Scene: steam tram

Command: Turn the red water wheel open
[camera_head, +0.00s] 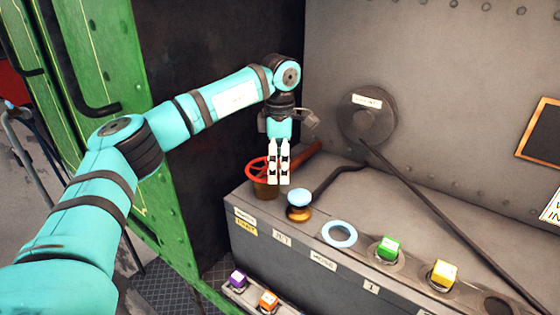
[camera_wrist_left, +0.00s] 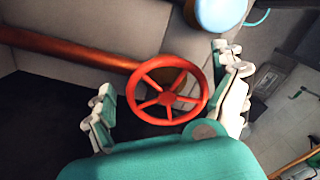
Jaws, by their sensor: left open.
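The red water wheel (camera_head: 258,169) is a spoked ring at the left end of the grey console, on a brown base. In the head view my left gripper (camera_head: 278,182) points down in front of it and hides its right part. In the left wrist view the whole wheel (camera_wrist_left: 167,90) shows between the two spread fingers of my left gripper (camera_wrist_left: 170,115). The fingers are open, one on each side, and hold nothing. I cannot tell whether they touch the rim. My right gripper is not in view.
A copper pipe (camera_wrist_left: 75,48) runs beside the wheel. A lever with a light blue knob (camera_head: 299,197) stands close to its right. A light blue ring (camera_head: 339,234), a green cube (camera_head: 388,248) and a yellow cube (camera_head: 443,273) lie further along. A green wall (camera_head: 165,200) borders the left.

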